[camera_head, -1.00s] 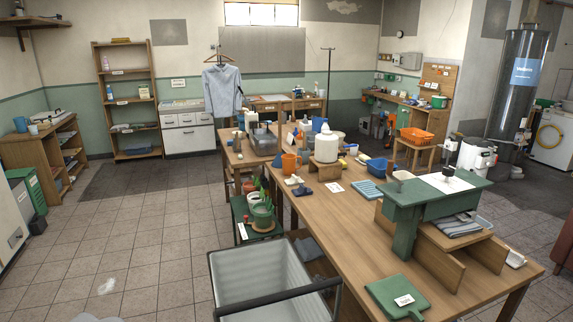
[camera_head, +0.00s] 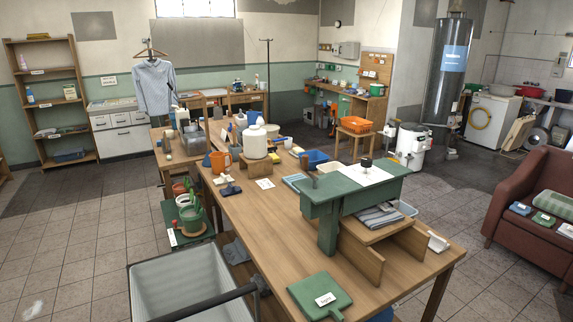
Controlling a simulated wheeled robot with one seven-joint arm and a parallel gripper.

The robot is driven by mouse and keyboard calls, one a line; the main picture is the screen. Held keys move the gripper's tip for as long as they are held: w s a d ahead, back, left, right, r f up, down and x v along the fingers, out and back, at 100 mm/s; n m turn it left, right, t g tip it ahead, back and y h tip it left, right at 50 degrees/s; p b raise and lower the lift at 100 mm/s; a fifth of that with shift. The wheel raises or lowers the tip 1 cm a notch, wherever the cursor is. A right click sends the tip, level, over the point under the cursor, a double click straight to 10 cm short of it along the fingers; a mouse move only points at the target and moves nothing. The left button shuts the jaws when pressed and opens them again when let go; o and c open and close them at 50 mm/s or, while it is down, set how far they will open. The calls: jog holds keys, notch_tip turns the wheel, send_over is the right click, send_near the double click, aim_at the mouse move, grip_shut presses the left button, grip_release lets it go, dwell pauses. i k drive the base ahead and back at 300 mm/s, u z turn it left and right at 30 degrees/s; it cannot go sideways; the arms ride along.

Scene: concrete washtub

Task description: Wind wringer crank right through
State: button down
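A green bench-like stand (camera_head: 326,222) stands on the near right part of the long wooden table (camera_head: 262,212). On its top lies a white plate (camera_head: 356,182) with a small dark knob (camera_head: 366,162) standing up from it. Folded grey cloth (camera_head: 380,215) lies under the stand on a low wooden riser (camera_head: 362,256). My gripper is not in view, so nothing shows touching the stand.
A grey-white bin (camera_head: 180,285) with a dark bar stands at the table's near left. A green board (camera_head: 320,296) lies at the near table edge. A brown sofa (camera_head: 520,185) is at right. Tiled floor at left is mostly clear.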

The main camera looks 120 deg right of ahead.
aim_at(306, 158)
jog(key=k, duration=1.85)
jog(key=z, duration=0.55)
